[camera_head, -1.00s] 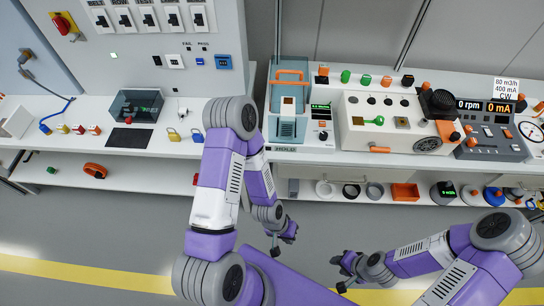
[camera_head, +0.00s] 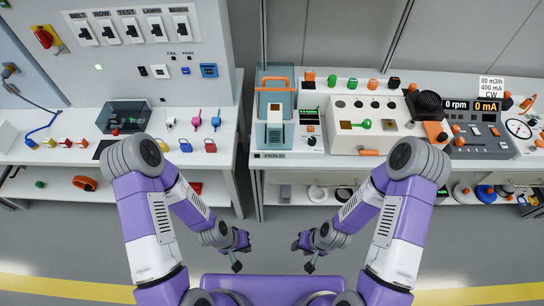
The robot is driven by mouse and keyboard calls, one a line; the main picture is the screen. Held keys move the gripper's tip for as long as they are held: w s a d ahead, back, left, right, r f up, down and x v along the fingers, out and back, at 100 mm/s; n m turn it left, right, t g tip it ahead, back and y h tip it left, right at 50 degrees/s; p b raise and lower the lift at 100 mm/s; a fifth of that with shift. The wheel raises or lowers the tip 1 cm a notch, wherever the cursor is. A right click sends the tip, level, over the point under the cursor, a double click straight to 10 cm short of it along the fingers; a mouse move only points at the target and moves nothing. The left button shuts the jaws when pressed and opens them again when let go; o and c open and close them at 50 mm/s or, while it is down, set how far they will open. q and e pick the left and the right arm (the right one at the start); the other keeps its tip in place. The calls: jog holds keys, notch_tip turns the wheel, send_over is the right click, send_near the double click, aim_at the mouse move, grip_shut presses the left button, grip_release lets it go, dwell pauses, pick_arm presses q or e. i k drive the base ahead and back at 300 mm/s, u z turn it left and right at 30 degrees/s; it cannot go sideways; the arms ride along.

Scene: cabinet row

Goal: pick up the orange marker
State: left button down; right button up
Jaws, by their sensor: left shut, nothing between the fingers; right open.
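My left gripper (camera_head: 240,256) is shut and empty, low over the floor in front of the benches. My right gripper (camera_head: 304,257) is open and empty, to the right of the left one at about the same height in the picture. Both are well apart from the orange piece. My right arm hides part of the bench front and lower shelf.
The cream box (camera_head: 345,139) has a green key on top. A blue-grey device (camera_head: 275,105) with an orange handle stands left of it, and a dark meter unit (camera_head: 484,141) right of it. Padlocks (camera_head: 210,145) sit on the left bench (camera_head: 222,168). A gap separates the benches. Floor is clear.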

aim_at(373, 84)
jog(key=k, duration=0.55)
jog(key=z, duration=0.75)
jog(key=i, duration=1.05)
jog(key=u, duration=0.35)
jog(key=k, duration=0.45)
jog(key=z, duration=1)
jog(key=i, duration=0.6)
jog(key=u, duration=0.9)
